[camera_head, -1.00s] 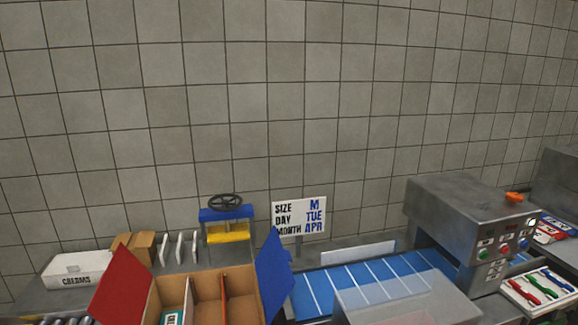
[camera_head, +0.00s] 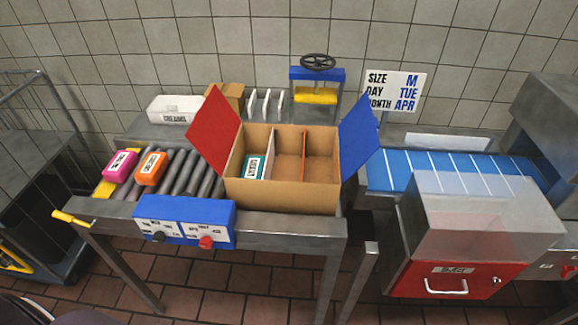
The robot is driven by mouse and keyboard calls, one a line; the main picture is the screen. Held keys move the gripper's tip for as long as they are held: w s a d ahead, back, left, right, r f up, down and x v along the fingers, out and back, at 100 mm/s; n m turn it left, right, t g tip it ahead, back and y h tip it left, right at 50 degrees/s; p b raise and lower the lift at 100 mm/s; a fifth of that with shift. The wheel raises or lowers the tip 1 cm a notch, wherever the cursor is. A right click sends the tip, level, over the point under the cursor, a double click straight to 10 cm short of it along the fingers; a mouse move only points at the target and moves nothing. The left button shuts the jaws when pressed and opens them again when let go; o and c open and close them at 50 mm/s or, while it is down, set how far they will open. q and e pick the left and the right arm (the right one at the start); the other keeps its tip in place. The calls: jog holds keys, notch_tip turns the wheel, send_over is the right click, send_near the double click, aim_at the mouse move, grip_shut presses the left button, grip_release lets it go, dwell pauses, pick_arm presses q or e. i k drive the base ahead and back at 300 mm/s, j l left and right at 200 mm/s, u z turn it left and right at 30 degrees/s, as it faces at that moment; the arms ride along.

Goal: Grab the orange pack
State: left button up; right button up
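The orange pack (camera_head: 151,168) lies on the roller conveyor at the left of the bench, with a white label on its top. A pink pack (camera_head: 120,165) lies just to its left. An open cardboard box (camera_head: 282,197) with a red flap and a blue flap stands to the right of the orange pack. A teal pack (camera_head: 256,167) sits in the box's left compartment; the other compartments look empty. Neither of my grippers shows in the head view.
Rollers (camera_head: 190,172) lie between the orange pack and the box. A blue control panel (camera_head: 184,221) is on the bench front. A white creams box (camera_head: 173,110) stands behind. A blue conveyor (camera_head: 405,170) and a red drawer unit (camera_head: 458,279) are at the right.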

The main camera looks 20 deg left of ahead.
aim_at(153, 168)
jog(key=u, duration=1.6)
jog(key=i, duration=1.2)
jog(key=k+j+u, duration=0.25)
jog(key=j, duration=0.15)
jog(key=i+l+z, duration=0.3)
jog(key=l, duration=0.15)
